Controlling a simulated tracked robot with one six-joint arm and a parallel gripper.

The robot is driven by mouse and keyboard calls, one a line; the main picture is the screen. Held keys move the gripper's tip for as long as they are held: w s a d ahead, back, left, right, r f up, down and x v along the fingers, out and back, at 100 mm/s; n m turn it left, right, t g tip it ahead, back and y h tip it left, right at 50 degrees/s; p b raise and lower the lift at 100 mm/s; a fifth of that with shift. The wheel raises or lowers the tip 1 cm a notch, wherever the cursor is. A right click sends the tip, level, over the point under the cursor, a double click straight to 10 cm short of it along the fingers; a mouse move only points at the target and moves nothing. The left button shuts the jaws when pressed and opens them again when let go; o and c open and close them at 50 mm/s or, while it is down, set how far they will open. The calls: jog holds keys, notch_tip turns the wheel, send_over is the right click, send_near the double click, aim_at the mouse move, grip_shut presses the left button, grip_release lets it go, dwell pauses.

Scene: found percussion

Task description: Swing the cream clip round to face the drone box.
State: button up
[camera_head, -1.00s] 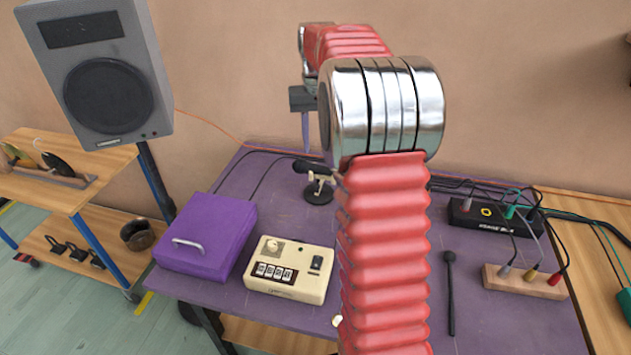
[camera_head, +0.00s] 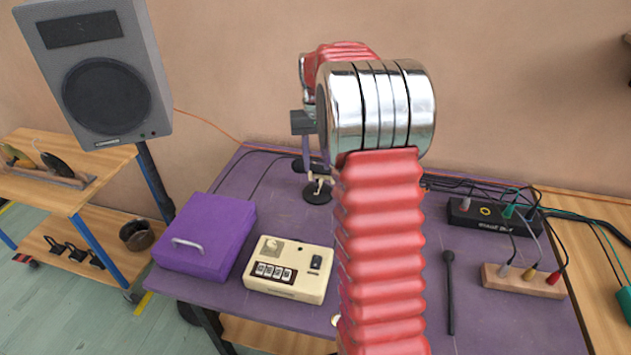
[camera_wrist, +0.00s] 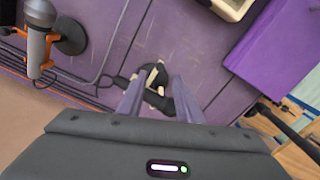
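The cream clip (camera_head: 319,184) stands on a round black base on the purple table, left of my raised red arm. It also shows in the wrist view (camera_wrist: 154,84), between and beyond my fingertips. My gripper (camera_wrist: 156,82) is open, its two fingers apart on either side of the clip; I cannot tell whether they touch it. In the head view its body and a finger (camera_head: 307,152) show just above the clip. The drone box (camera_head: 492,214) is a black box with a yellow mark and plugged cables, at the table's back right. The clip's facing is unclear.
A purple lidded box (camera_head: 208,238) and a cream counter box (camera_head: 289,270) stand front left. A black beater (camera_head: 450,290) and a wooden block with jacks (camera_head: 524,281) lie right. A grey microphone (camera_wrist: 38,28) on a stand is near the clip. Cables run along the back.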

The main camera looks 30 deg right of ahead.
aim_at(316, 184)
notch_tip(316, 184, down, 7)
jog(key=shift+f, duration=0.2)
jog(key=shift+c, duration=0.3)
grip_shut()
dwell(0.4)
jog(key=shift+a, duration=0.2)
jog(key=shift+d, duration=0.1)
